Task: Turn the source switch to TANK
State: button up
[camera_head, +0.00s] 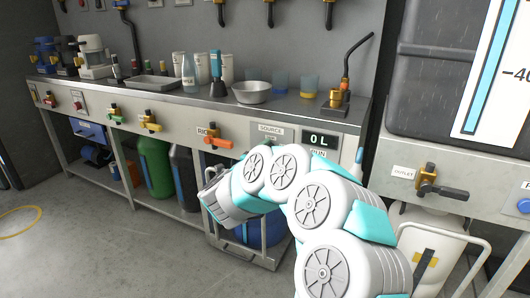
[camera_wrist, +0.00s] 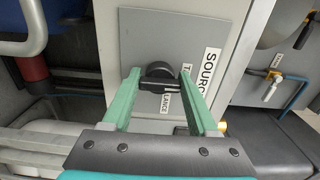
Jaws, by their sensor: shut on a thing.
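The source switch is a black knob (camera_wrist: 158,70) with a bar-shaped handle on a grey plate. My gripper (camera_wrist: 161,80) has its two green fingers on either side of the knob and is shut on it. A SOURCE label (camera_wrist: 208,70) stands to the right in the wrist view. A partly covered label starting with T (camera_wrist: 186,77) lies right of the knob, and a LANCE label (camera_wrist: 155,103) lies below it. In the head view the SOURCE label (camera_head: 269,129) shows above my arm, which hides the knob.
A display (camera_head: 318,139) reading 0 L sits right of the SOURCE label. An orange-handled valve (camera_head: 215,141) is to its left. The outlet valve (camera_head: 430,184) is on the right unit. A metal bowl (camera_head: 252,92) and cups stand on the counter above. Open floor lies at lower left.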

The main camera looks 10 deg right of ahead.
jog(key=shift+f, duration=0.1)
jog(key=o, duration=1.4)
jog(key=shift+c, duration=0.2)
jog(key=v, duration=0.8)
jog(key=shift+w, duration=0.1)
